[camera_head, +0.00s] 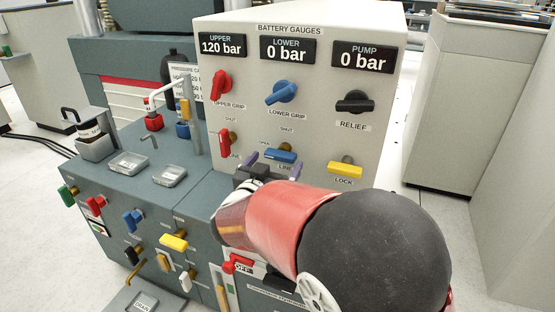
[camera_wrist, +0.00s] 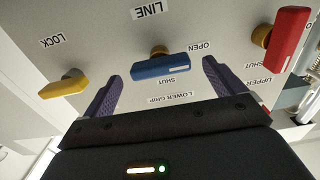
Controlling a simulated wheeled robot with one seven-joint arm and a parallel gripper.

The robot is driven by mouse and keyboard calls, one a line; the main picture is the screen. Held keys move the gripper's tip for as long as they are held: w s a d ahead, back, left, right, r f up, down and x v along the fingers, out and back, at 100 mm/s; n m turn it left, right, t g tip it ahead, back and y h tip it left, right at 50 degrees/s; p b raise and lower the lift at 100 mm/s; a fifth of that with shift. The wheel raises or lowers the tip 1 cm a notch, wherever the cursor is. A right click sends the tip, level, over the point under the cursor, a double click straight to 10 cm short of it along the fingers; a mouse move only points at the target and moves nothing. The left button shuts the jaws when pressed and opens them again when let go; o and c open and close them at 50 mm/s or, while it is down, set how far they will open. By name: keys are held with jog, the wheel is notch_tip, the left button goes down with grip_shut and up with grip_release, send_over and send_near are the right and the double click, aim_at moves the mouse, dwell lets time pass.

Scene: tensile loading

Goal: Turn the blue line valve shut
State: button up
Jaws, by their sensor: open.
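The blue line valve (camera_head: 281,156) is a blue bar handle on a brass stem, low on the light grey gauge panel. Its handle lies roughly level, with one end toward the OPEN label. It also shows in the wrist view (camera_wrist: 160,68), where the panel looks upside down and the SHUT label is beneath the handle. My gripper (camera_head: 273,166) is open and empty in front of the valve. In the wrist view the two purple fingers (camera_wrist: 160,78) stand apart, one beyond each end of the handle, with visible gaps. Whether the fingertips reach handle depth, I cannot tell.
The yellow lock valve (camera_head: 345,170) and red line valve (camera_head: 224,142) flank the blue one. Above are a blue lower grip valve (camera_head: 281,92) and black relief valve (camera_head: 355,102). Gauges read UPPER 120, LOWER 0, PUMP 0 bar. A dark console (camera_head: 140,190) stands left.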

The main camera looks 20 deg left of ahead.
jog(key=shift+w+d, duration=0.1)
jog(key=shift+w, duration=1.05)
jog(key=shift+c, duration=0.2)
jog(key=c, duration=0.9)
jog(key=shift+c, duration=0.2)
